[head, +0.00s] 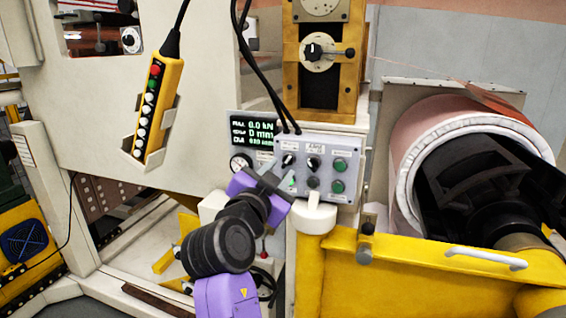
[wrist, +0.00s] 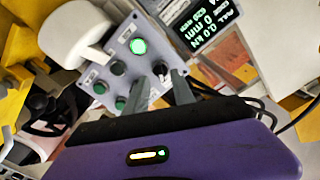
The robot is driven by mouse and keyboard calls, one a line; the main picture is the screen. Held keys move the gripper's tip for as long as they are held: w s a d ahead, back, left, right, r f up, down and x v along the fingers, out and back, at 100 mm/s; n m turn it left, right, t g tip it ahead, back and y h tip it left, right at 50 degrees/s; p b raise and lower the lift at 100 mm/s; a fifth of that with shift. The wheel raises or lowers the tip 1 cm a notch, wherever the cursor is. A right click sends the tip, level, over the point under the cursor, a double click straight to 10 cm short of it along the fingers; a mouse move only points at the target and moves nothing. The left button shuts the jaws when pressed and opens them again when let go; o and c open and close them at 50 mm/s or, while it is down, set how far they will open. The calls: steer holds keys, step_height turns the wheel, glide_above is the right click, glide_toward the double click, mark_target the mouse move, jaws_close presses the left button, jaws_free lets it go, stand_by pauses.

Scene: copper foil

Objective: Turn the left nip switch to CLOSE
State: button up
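The grey control box (head: 325,150) carries two black switches in its upper row. The left nip switch (head: 288,160) has a pale pointer mark, and the other switch (head: 313,163) is to its right. The labels are too small to read. My gripper (head: 275,176) reaches up from below left, its fingertips just below the left switch. In the wrist view the box (wrist: 112,52) appears upside down. There my fingers (wrist: 168,82) stand apart, with the left switch near their tips and partly hidden. I cannot tell whether they touch it.
A lit green button (wrist: 138,46) and a black knob (wrist: 119,67) are in the box's lower row. Green buttons (head: 340,165) line its right side. A display (head: 252,130) stands left, a white post (head: 315,215) below. Black cables (head: 268,75) hang into the box top.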

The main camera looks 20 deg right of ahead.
mark_target(286, 164)
steer(key=shift+p+x, duration=0.4)
steer(key=shift+x, duration=1.55)
jaws_close()
